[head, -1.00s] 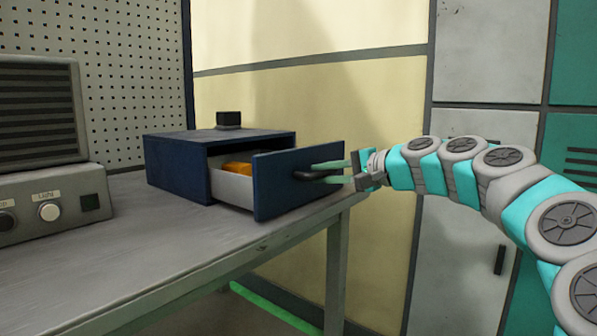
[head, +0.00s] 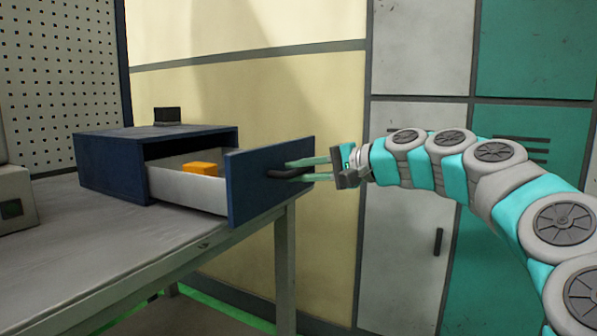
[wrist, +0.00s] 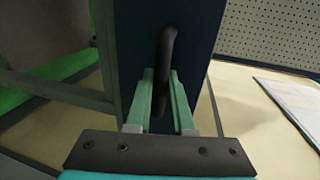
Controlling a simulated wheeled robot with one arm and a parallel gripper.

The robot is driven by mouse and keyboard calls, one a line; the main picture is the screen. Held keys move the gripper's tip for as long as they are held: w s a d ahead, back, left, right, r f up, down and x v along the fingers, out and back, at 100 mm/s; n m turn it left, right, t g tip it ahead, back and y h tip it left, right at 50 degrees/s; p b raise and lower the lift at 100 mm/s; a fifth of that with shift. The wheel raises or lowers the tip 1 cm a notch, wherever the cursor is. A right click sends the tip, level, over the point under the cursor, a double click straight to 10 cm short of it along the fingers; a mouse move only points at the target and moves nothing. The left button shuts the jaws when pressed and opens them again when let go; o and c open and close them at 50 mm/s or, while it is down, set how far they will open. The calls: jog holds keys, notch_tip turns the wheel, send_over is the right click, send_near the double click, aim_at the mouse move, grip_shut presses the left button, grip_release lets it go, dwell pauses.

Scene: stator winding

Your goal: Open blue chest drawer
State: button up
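The blue chest (head: 105,165) stands on the workbench, and its drawer (head: 190,188) is pulled well out to the right. An orange block (head: 202,169) lies inside the drawer. The drawer front (head: 265,165) is dark blue with a black handle (head: 287,172). My gripper (head: 305,168) is at the drawer front, its green fingers on either side of the handle. In the wrist view the handle (wrist: 166,60) runs between the two fingers (wrist: 161,95), which look closed on it. Part of the handle is hidden by the fingers.
The grey workbench (head: 100,230) has free surface in front of the chest. A small black object (head: 167,116) sits on the chest. Grey and teal lockers (head: 420,50) stand behind my arm. A grey device (head: 15,210) is at the left edge.

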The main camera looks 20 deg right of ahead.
jog(key=o, duration=0.4)
jog(key=shift+o, duration=0.2)
jog(key=shift+s+d, duration=0.1)
jog(key=v, duration=0.7)
jog(key=shift+s, duration=0.25)
jog(key=shift+d, duration=0.15)
